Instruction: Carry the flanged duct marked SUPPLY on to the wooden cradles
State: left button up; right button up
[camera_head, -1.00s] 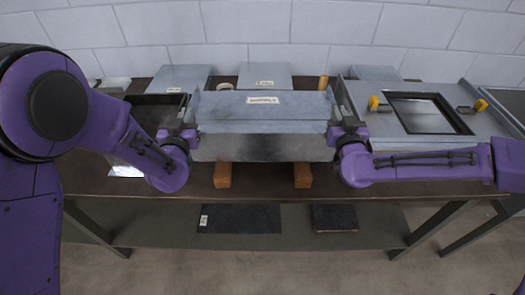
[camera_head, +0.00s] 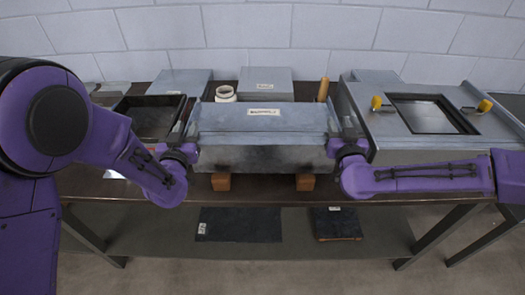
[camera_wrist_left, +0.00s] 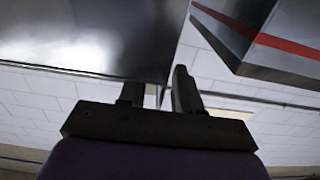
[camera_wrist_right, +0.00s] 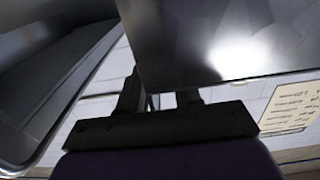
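The grey metal duct (camera_head: 262,158) spans between my two grippers in the head view, roughly level, with a white label on top too small to read. Two orange-brown wooden cradles (camera_head: 221,182) (camera_head: 305,182) show under its front edge. I cannot tell whether the duct touches them. My left gripper (camera_head: 187,139) is shut on the duct's left end flange; the duct's dark panel also shows in the left wrist view (camera_wrist_left: 90,35). My right gripper (camera_head: 339,137) is shut on the right end flange; the duct also shows in the right wrist view (camera_wrist_right: 220,40).
A grey fixture (camera_head: 375,142) with a dark-framed opening and yellow clamps stands close right. A black tray (camera_head: 150,132) lies left. A white roll (camera_head: 225,94), grey boxes (camera_head: 266,76) and a wooden cylinder (camera_head: 323,89) stand behind. Dark sheets lie on the lower shelf (camera_head: 125,228).

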jog(key=shift+s, duration=0.15)
pick_arm(q)
jog(key=s, duration=1.1)
jog(key=shift+s, duration=0.2)
pick_arm(e)
jog(key=s, duration=1.2)
pick_arm(q)
jog(key=shift+a, duration=0.1)
